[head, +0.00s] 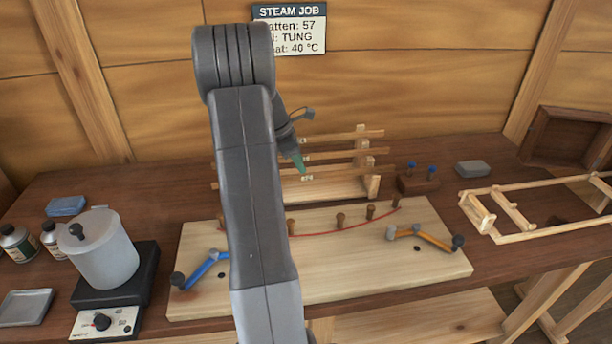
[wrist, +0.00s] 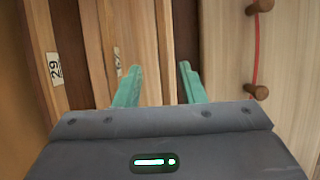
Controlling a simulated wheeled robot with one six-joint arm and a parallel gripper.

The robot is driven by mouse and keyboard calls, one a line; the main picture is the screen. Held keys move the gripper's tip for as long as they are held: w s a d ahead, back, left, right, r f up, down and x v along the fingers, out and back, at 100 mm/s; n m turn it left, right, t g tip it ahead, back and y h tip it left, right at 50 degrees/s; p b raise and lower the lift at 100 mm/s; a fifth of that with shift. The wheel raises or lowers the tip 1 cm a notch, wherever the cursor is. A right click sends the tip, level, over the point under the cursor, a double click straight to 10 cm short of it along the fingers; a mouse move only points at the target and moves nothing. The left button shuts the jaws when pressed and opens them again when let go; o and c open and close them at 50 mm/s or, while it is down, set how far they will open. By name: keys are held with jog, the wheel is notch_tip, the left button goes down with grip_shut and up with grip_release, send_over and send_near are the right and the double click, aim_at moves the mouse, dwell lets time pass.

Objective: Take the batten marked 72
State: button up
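Several pale wooden battens lie across a wooden rack (head: 372,184) at the back of the bench in the head view. The lowest visible batten (head: 345,174) carries a small tag too small to read. My gripper (head: 299,163) is at the rack, partly hidden by my arm. In the wrist view its two green fingers (wrist: 160,70) are apart with nothing held between them. A batten at the left bears a sideways tag (wrist: 55,68) that seems to read 29. Another batten's tag (wrist: 118,60) beside the left finger is unreadable. I cannot make out 72 anywhere.
The wall sign (head: 290,28) shows 57, TUNG and 40 °C. A pegged board (head: 400,262) with a red curve lies in front of the rack. A pot (head: 105,255) on a hotplate stands left; a wooden frame (head: 515,212) lies right.

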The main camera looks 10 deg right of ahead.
aim_at(307, 174)
jog(key=x, duration=0.4)
jog(key=shift+s+d+p, duration=0.1)
jog(key=shift+s+p, duration=0.1)
jog(key=shift+p, duration=0.1)
grip_shut()
